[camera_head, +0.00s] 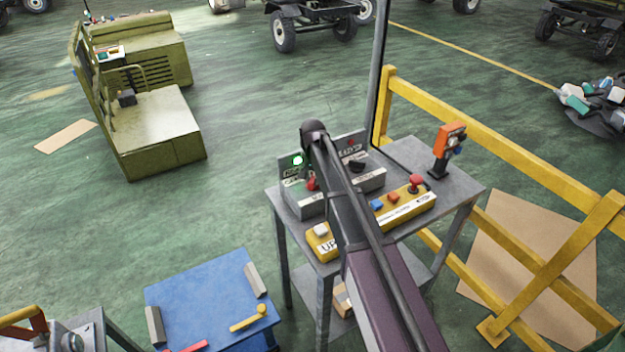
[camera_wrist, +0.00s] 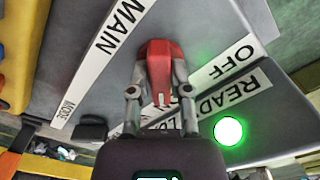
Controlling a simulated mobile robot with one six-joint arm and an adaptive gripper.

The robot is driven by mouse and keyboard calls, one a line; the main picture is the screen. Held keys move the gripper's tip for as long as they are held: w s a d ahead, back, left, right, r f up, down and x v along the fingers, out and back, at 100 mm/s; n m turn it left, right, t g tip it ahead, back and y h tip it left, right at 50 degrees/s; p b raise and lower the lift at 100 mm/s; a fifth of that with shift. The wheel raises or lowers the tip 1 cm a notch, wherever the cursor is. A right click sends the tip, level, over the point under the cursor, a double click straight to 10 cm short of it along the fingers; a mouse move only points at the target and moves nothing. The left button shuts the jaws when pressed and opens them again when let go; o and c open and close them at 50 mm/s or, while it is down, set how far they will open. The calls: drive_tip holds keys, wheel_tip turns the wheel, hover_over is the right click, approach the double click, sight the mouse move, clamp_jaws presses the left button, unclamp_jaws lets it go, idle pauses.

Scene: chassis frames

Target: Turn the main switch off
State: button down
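The main switch (camera_wrist: 161,68) is a red handle on a grey panel in the wrist view, beside a white MAIN label (camera_wrist: 115,30). An OFF label (camera_wrist: 233,63) lies to its right. Its narrow end points toward the bottom of the picture, over partly hidden lettering. My gripper (camera_wrist: 160,75) has one finger on each side of the handle. I cannot tell whether the fingers press on it. In the head view the red switch (camera_head: 312,184) shows beside my arm, and my fingers cannot be made out.
A green lamp (camera_wrist: 228,131) by the READY label is lit. A black knob (camera_head: 357,164) stands on the grey panel to the right. A yellow button box (camera_head: 408,205) and an orange handheld unit (camera_head: 449,138) are on the grey table (camera_head: 462,190). A yellow railing (camera_head: 470,120) runs behind.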

drive_tip(key=shift+n, duration=0.5)
drive_tip(key=n, duration=0.3)
drive_tip(key=shift+d+n, duration=0.15)
drive_tip(key=shift+n, duration=0.15)
drive_tip(key=n, duration=0.4)
drive_tip(key=shift+d, duration=0.1)
drive_tip(key=n, duration=0.5)
drive_tip(key=shift+w+d, duration=0.1)
drive_tip(key=n, duration=0.4)
drive_tip(key=shift+w, duration=0.1)
drive_tip(key=shift+n, duration=0.3)
drive_tip(key=c, duration=0.6)
unclamp_jaws()
drive_tip(key=shift+o, duration=0.2)
